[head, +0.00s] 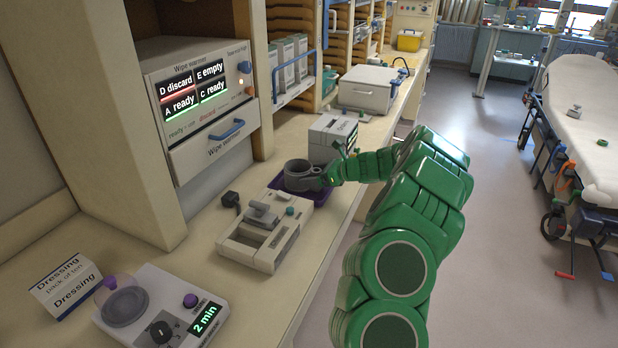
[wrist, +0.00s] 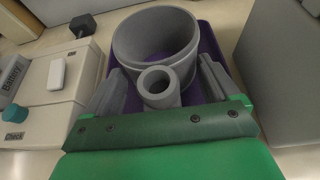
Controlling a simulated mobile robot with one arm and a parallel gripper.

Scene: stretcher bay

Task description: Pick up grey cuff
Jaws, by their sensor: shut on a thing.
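The grey cuff (head: 299,174) is a wide round ring on a purple tray (head: 319,196) on the counter. In the wrist view the cuff (wrist: 155,40) shows as an open ring with a small tube-like stub (wrist: 159,88) on its near side. My gripper (head: 326,177) reaches the cuff from the right.
A grey box (head: 333,136) stands close behind the tray. A timer device (head: 160,310) is at the near left. The wipe warmer (head: 205,100) stands against the wall.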

